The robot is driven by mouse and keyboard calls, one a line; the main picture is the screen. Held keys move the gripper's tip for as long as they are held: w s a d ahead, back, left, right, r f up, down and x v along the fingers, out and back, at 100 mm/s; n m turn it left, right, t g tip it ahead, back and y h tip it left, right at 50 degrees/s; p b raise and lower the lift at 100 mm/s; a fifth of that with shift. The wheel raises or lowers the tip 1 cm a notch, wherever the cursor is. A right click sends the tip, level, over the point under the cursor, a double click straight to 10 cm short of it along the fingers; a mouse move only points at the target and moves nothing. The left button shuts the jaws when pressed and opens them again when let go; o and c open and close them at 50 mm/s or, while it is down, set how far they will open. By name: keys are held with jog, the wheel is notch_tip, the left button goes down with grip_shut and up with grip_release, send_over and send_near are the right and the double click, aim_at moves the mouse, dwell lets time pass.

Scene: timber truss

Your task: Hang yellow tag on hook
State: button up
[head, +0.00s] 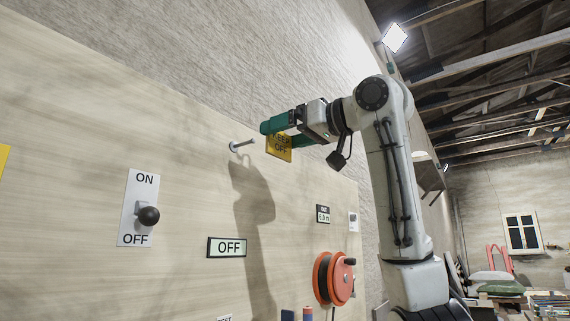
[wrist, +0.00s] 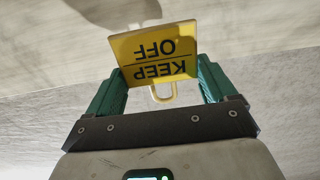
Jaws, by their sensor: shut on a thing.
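The yellow tag (head: 279,149) reads KEEP OFF in black. My gripper (head: 272,130) is shut on it, with a green finger at either side, up in front of the wooden panel. In the wrist view the tag (wrist: 155,52) sits between the two green fingers of my gripper (wrist: 158,82), its lettering upside down and its yellow loop (wrist: 163,93) toward the palm. The metal hook (head: 242,145) sticks out of the panel just left of the gripper in the head view. The tag appears apart from the hook. The hook is not clearly visible in the wrist view.
The wooden panel (head: 70,110) carries an ON/OFF switch with a black knob (head: 149,215), an OFF display (head: 227,247) and an orange reel (head: 341,278). A yellow piece (head: 3,160) shows at the left edge. Space left of the hook looks clear.

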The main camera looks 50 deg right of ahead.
jog(key=shift+f, duration=0.45)
jog(key=shift+w+a+f+p, duration=0.1)
jog(key=shift+w+f+p, duration=0.25)
jog(key=shift+w, duration=1.45)
jog(key=shift+w+a+f+p, duration=0.1)
jog(key=shift+w+p, duration=0.3)
jog(key=shift+w, duration=1.4)
jog(key=shift+w+f+p, duration=0.25)
jog(key=shift+w+p, duration=0.15)
jog(key=shift+w, duration=1.4)
jog(key=shift+f, duration=0.1)
jog(key=o, duration=1.2)
jog(key=s+b, duration=0.1)
jog(key=s, duration=0.4)
jog(key=s+b, duration=0.1)
jog(key=s, duration=0.4)
jog(key=shift+s+d, duration=0.2)
jog(key=shift+s, duration=0.15)
